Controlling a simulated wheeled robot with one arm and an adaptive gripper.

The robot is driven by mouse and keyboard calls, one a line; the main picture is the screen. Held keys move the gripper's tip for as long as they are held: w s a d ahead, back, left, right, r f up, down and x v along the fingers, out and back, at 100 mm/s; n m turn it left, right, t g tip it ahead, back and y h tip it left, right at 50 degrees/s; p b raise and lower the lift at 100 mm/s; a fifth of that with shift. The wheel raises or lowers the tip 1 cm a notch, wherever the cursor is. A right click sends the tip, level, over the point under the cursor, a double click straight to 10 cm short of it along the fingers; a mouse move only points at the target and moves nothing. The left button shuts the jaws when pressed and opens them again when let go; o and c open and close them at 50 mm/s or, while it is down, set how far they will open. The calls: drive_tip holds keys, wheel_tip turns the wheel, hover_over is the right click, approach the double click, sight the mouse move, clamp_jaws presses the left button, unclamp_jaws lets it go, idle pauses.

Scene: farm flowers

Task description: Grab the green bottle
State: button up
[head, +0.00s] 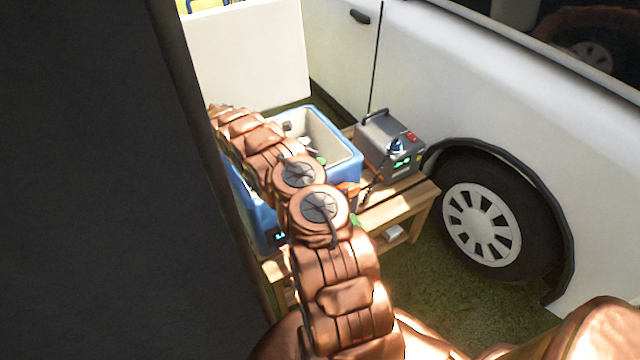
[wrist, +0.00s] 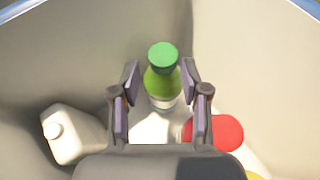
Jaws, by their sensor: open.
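The green bottle (wrist: 162,78) stands in the blue cooler box (head: 351,165), with its green cap toward the wrist camera. In the wrist view my gripper (wrist: 160,82) is open, with one finger on each side of the bottle's upper part. I cannot tell whether either finger touches it. In the head view a small bit of green (head: 321,161) shows inside the cooler, and my arm hides much of the box.
A white bottle (wrist: 72,135) lies left of my gripper and a red-capped container (wrist: 226,132) is close on the right. The cooler walls surround them. A grey power unit (head: 390,146) sits beside the cooler on a wooden bench (head: 405,208), near a white vehicle (head: 470,95).

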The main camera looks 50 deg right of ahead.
drive_tip(key=shift+p+x, duration=0.35)
drive_tip(key=shift+x, duration=2.95)
drive_tip(key=shift+s+a+r, duration=0.1)
drive_tip(key=shift+s+r, duration=0.05)
drive_tip(key=shift+r, duration=0.05)
clamp_jaws()
